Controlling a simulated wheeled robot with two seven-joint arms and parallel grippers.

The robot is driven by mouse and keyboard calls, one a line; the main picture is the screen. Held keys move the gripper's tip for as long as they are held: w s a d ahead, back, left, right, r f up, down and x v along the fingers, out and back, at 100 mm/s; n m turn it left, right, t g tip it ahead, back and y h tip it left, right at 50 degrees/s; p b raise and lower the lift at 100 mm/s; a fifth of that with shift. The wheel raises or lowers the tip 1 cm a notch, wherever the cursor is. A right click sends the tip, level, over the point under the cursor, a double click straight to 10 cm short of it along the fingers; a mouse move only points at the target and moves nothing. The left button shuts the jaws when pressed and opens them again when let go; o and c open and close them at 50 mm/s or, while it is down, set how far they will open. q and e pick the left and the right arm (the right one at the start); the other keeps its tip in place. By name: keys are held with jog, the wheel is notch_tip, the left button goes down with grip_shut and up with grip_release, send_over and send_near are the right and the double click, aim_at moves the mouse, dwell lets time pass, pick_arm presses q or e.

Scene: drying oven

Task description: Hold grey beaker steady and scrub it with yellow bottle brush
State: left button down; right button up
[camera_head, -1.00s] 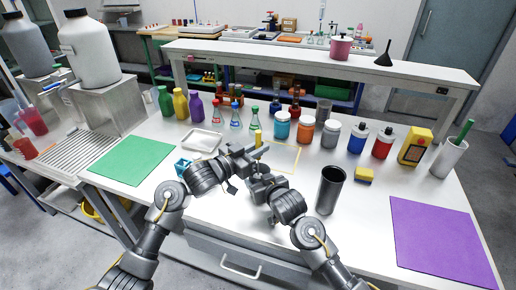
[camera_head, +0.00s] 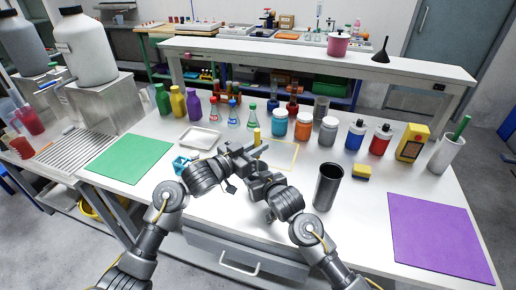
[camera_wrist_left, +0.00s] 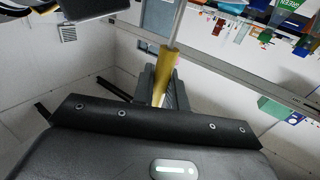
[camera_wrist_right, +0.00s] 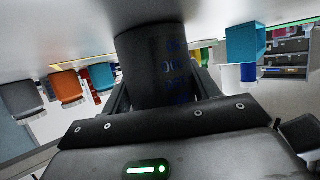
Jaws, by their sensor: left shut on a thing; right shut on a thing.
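My left gripper (camera_head: 246,151) is shut on the yellow handle of the bottle brush (camera_head: 257,137). In the left wrist view the yellow handle (camera_wrist_left: 163,75) stands between the jaws, with a thin metal rod leading away from it; the bristles are not clear. My right gripper (camera_head: 256,170), just below the left one, is shut on the grey beaker (camera_wrist_right: 152,60), a dark cylinder with blue markings in the right wrist view. In the head view my grippers hide the beaker, so I cannot tell whether the brush is inside it.
A dark open cup (camera_head: 328,187) stands right of my right arm. A yellow sponge (camera_head: 362,172), white tray (camera_head: 199,138) and small blue object (camera_head: 181,164) lie nearby. Bottles and jars line the back. The green mat (camera_head: 131,158) and purple mat (camera_head: 440,236) are bare.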

pick_arm(q)
jog(key=shift+r, duration=6.05)
pick_arm(e)
jog(key=o, duration=1.2)
jog(key=shift+s, duration=0.1)
jog(key=v, duration=1.1)
jog(key=shift+s+d+r, duration=0.25)
jog(key=shift+r, duration=0.05)
